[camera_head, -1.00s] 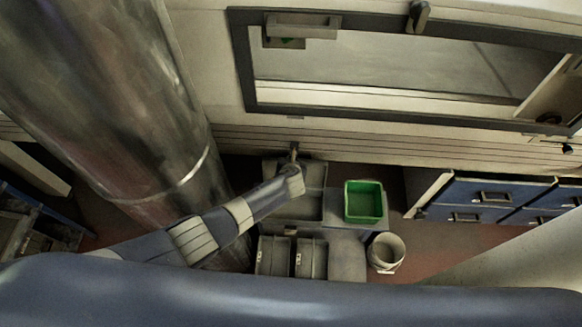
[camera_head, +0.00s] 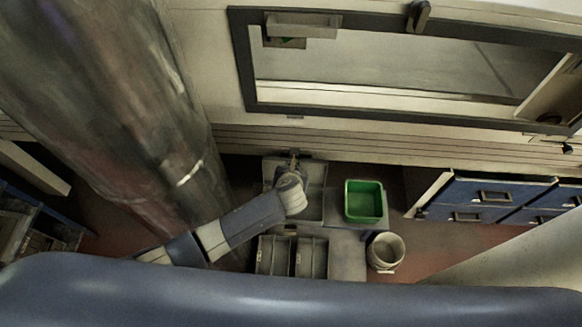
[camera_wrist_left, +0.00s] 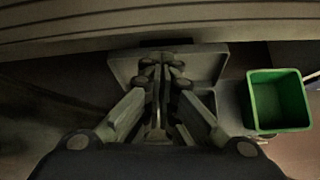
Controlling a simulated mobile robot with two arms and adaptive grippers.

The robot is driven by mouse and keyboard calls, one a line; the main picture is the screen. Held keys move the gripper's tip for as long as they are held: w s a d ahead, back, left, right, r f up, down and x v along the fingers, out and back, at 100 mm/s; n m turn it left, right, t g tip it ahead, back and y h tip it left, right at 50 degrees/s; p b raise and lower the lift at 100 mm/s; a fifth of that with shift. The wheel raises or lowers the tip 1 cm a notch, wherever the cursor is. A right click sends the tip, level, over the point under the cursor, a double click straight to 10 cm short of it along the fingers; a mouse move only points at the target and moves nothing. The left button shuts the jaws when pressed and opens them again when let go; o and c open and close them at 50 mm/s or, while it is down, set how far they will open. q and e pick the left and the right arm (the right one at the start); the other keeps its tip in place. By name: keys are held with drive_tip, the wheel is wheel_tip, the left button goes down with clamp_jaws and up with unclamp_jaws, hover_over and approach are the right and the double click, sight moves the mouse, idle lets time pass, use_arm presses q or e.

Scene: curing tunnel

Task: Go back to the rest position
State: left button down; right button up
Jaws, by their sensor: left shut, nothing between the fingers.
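My left gripper (camera_head: 294,160) is at the end of the arm that comes in from the left in the head view. It is over the upper grey tray (camera_head: 315,199), close to the slatted wall. In the left wrist view the left gripper (camera_wrist_left: 158,75) has its fingers together with nothing between them. Part of the grey tray (camera_wrist_left: 213,62) shows behind the fingers. The height of the gripper above the tray is hard to tell. My right gripper does not show in either view.
A green bin (camera_head: 364,201) stands right of the tray, and also shows in the left wrist view (camera_wrist_left: 277,100). Two grey bins (camera_head: 312,258) and a white bucket (camera_head: 385,250) are nearer. Blue drawers (camera_head: 482,193) are at right. A large metal pipe (camera_head: 110,100) rises at left.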

use_arm(q)
drive_tip(key=shift+s+r, duration=0.1)
drive_tip(key=shift+r, duration=0.05)
drive_tip(key=s+a+f+n+g, duration=0.2)
drive_tip(key=s+a+f+n, duration=0.1)
drive_tip(key=s+f+n, duration=0.3)
drive_tip(key=s+a+f+n+g+b, duration=0.1)
drive_tip(key=s+a+f+n, duration=0.35)
drive_tip(key=f, duration=0.45)
drive_tip(key=s+a+f+n+g, duration=0.2)
drive_tip(key=s+a+f+n, duration=0.1)
drive_tip(key=s+f+n, duration=0.35)
drive_tip(key=s+a+f+n+g, duration=0.1)
drive_tip(key=s+a+f+n, duration=0.2)
drive_tip(key=s+n, duration=0.3)
drive_tip(key=s+a+f+n+g+b, duration=0.1)
drive_tip(key=s+a+f+n, duration=0.2)
drive_tip(key=s, duration=1)
drive_tip(key=s+a+f+n+g, duration=0.1)
drive_tip(key=s+a+f+n, duration=0.2)
drive_tip(key=s+f+n, duration=0.4)
drive_tip(key=s+n, duration=0.2)
drive_tip(key=shift+s+a, duration=0.15)
drive_tip(key=shift+s, duration=0.2)
drive_tip(key=shift+w, duration=0.2)
